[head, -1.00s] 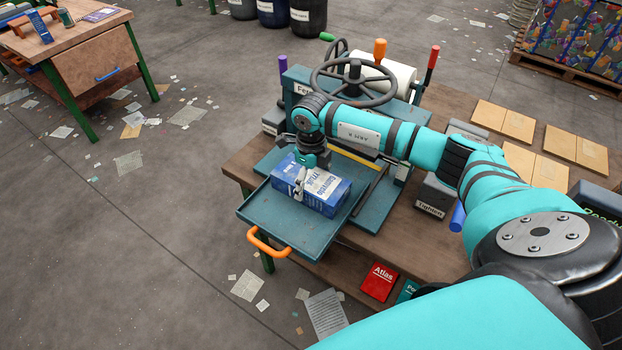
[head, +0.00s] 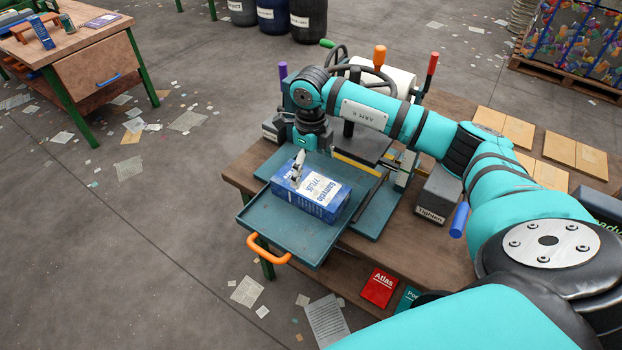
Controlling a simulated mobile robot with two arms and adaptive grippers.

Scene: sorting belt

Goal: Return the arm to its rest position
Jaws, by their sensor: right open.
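My right arm reaches in from the right across the bench. Its gripper (head: 298,175) points down and is open, at the far left part of a blue and white box (head: 322,195). From this angle I cannot tell whether the fingertips touch the box or hang just above it. The box lies flat on a teal tray (head: 275,228) with an orange handle (head: 268,250). My left gripper is not in view.
Behind the tray stands a press with a handwheel (head: 340,60) and upright levers with orange and red (head: 432,62) knobs. A grey block with a blue handle (head: 459,220) stands right of the tray. Wooden boards (head: 560,150) lie farther right. The floor at left is open, with scattered paper.

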